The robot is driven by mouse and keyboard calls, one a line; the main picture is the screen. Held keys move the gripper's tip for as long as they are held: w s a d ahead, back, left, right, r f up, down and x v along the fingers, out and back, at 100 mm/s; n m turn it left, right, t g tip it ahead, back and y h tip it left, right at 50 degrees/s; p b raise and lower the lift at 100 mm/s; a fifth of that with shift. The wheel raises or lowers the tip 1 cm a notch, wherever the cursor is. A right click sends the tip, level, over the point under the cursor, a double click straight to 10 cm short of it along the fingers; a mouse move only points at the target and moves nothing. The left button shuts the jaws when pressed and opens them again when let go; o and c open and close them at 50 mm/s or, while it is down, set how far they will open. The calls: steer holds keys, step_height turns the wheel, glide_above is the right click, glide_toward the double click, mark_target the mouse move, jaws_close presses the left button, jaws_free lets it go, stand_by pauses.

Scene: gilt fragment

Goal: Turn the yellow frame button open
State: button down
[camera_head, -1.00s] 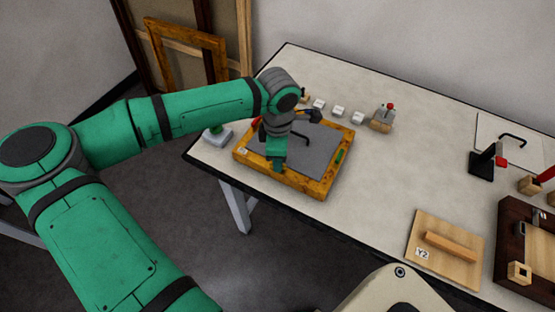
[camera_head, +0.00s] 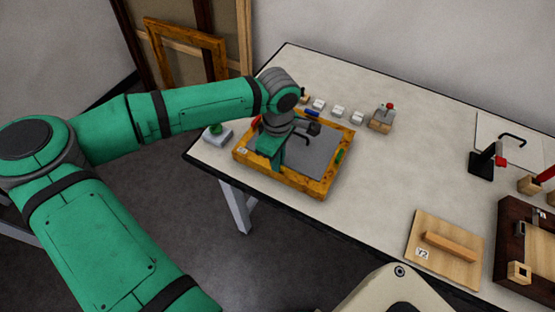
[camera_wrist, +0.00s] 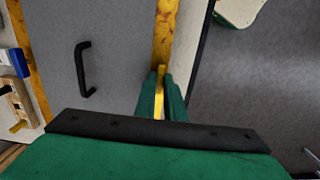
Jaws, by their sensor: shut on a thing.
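The gilt frame (camera_head: 312,189) lies flat on the table around a grey panel (camera_head: 315,150) with a dark handle (camera_wrist: 83,68). My gripper (camera_wrist: 164,98) is at the frame's near rail. Its green fingers are shut on the yellow button (camera_wrist: 160,80), a narrow yellow piece showing between them. In the head view my gripper (camera_head: 277,163) hides this button. A green button (camera_head: 339,156) is on the right rail, a blue button (camera_head: 312,113) at the far rail, and a red button (camera_head: 256,123) on the left side. How far the yellow button is turned is hard to tell.
Several small white blocks (camera_head: 339,112) and a red-knobbed block (camera_head: 381,120) stand behind the frame. A round green-topped button box (camera_head: 216,134) is left of it. A wooden board marked Y2 (camera_head: 430,225) lies right. The table's front edge runs close to the frame.

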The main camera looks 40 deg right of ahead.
steer(key=c, duration=1.8)
jaws_free()
steer(key=shift+c, duration=0.2)
steer(key=shift+r, duration=0.1)
step_height(320, 180, up, 11)
steer(key=shift+f, duration=0.2)
